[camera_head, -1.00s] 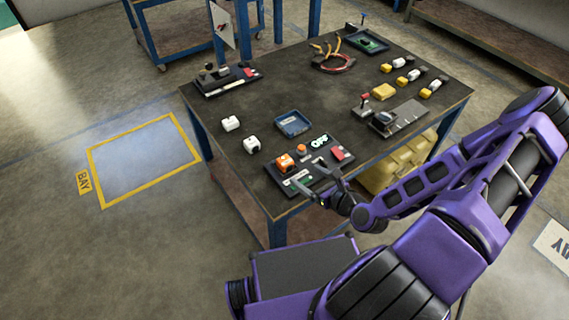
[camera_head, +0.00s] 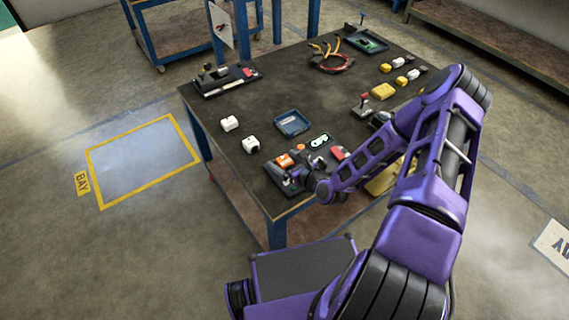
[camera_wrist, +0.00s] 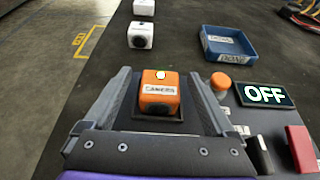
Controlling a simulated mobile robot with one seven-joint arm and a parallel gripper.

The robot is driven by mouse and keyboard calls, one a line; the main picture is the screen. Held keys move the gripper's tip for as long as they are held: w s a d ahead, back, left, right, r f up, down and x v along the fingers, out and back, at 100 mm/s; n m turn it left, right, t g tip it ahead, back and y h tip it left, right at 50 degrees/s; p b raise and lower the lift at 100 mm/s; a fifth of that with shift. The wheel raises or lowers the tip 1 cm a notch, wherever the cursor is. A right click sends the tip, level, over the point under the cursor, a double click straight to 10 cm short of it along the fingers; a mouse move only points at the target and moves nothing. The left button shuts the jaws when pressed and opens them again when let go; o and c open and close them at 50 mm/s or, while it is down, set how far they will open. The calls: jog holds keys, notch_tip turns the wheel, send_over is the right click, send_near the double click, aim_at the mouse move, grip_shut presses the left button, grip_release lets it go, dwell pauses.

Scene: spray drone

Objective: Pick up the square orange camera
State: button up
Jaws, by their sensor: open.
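The square orange camera (camera_head: 284,160) sits on a dark panel near the table's front left corner. In the wrist view the orange camera (camera_wrist: 160,94) stands upright on a dark square pad, with a white label on its front and a pale spot on top. My gripper (camera_head: 296,172) is low over the panel, close to the camera. In the wrist view my gripper (camera_wrist: 165,90) is open, with one finger on each side of the camera. I see gaps between the camera and both fingers. The lower front of the camera is near the gripper's body.
A blue tray (camera_wrist: 229,45) and two white cubes (camera_wrist: 140,35) lie beyond.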

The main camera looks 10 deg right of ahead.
aim_at(285, 160)
grip_shut()
notch_tip(285, 160, up, 9)
jog(key=shift+r+p, duration=0.2)
jog(key=shift+p, duration=0.65)
notch_tip(285, 160, up, 11)
jog(key=m+t+h, duration=0.1)
jog(key=m+h, duration=0.3)
jog(key=shift+w+d+h, duration=0.35)
jog(key=shift+d+h, duration=0.05)
